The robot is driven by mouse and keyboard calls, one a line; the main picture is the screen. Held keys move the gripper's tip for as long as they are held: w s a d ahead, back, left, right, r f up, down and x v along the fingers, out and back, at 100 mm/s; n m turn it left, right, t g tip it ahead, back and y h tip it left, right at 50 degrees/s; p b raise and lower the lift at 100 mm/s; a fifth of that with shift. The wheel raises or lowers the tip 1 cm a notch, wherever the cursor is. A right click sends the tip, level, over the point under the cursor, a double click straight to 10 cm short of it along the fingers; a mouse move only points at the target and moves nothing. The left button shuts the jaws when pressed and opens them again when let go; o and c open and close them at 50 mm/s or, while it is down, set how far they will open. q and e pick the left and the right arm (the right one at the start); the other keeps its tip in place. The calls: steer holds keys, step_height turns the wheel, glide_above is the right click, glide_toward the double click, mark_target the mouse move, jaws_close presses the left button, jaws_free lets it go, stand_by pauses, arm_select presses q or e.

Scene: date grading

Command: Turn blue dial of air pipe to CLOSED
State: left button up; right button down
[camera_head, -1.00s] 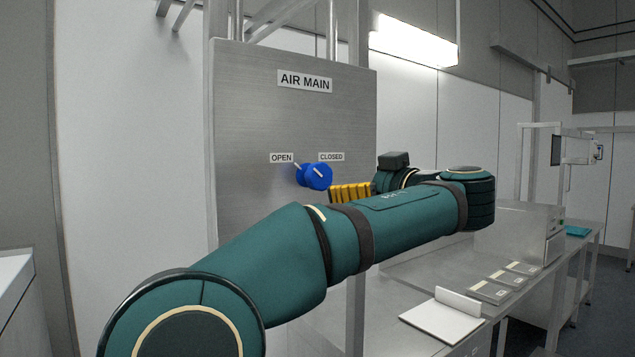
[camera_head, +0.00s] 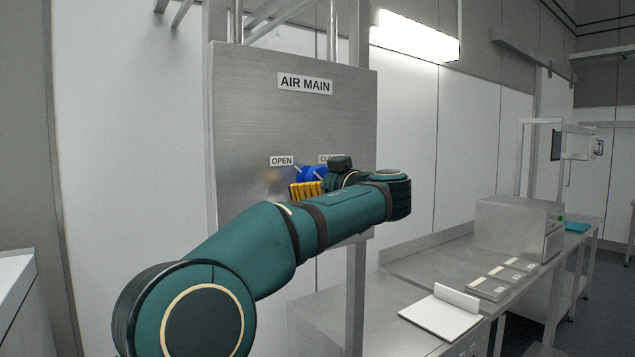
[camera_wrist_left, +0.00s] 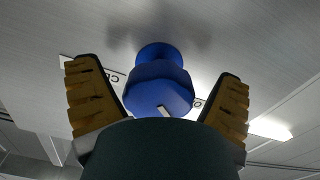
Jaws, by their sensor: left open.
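The blue dial (camera_head: 308,174) sticks out from the metal panel under the AIR MAIN sign, between the OPEN label (camera_head: 282,160) and the CLOSED label (camera_head: 326,158), which is partly hidden. In the head view, my left gripper (camera_head: 306,190) is just in front of and below the dial, hiding part of it. In the left wrist view, the dial (camera_wrist_left: 158,84) sits between the two open yellow fingers, with a visible gap on each side. A white mark on its face points to the lower right there, on the side away from the partly seen CLOSED label.
The AIR MAIN panel (camera_head: 245,110) is flat and close behind the dial. A steel bench (camera_head: 425,262) runs to the right, with a white tray (camera_head: 440,318), several small plates and a steel box (camera_head: 505,228). The space left of the panel shows bare wall.

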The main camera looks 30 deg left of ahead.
arm_select(q)
steer(key=c, duration=1.2)
